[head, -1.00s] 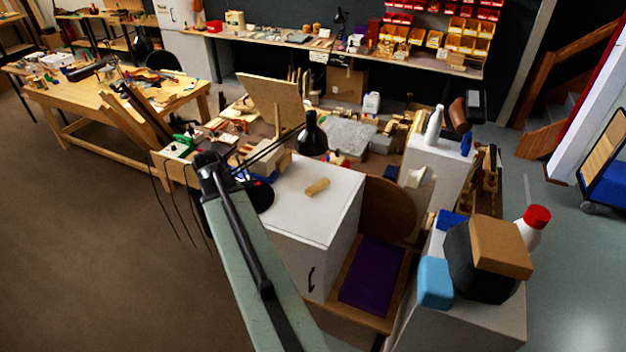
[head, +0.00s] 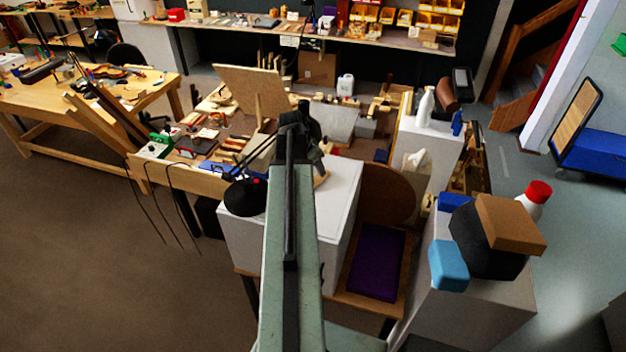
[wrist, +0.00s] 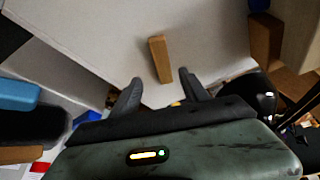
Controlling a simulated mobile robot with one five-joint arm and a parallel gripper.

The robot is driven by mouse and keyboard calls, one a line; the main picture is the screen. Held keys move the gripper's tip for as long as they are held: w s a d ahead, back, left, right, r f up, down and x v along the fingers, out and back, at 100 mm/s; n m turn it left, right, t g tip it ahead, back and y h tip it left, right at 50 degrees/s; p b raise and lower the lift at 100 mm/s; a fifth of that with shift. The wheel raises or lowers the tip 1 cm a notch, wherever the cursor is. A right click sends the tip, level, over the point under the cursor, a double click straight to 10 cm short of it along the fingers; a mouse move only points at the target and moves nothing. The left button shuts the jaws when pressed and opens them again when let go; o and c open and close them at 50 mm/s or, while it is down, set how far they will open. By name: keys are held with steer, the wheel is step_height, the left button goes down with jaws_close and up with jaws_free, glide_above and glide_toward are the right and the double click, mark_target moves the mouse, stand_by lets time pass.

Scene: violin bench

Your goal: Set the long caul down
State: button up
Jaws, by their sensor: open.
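The long caul, a plain light-brown wooden bar (wrist: 160,59), lies on the white cabinet top (wrist: 90,25). In the wrist view it lies just beyond my gripper (wrist: 160,76), lined up with the gap between the fingers. The two dark fingers are apart, with nothing clasped between them. In the head view my arm covers most of the caul; only a small tan edge (head: 322,178) shows beside the arm, over the cabinet top (head: 343,185). My fingertips cannot be made out in the head view.
The cabinet top around the caul is clear.

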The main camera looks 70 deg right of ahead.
mark_target(318, 177)
steer(key=b+x, duration=0.4)
steer(key=x, duration=0.1)
steer(key=b+x, duration=0.2)
steer(key=shift+w+d+f, duration=0.2)
steer(key=shift+w+f, duration=0.15)
steer(key=shift+f, duration=0.05)
steer(key=shift+r, duration=0.2)
jaws_close()
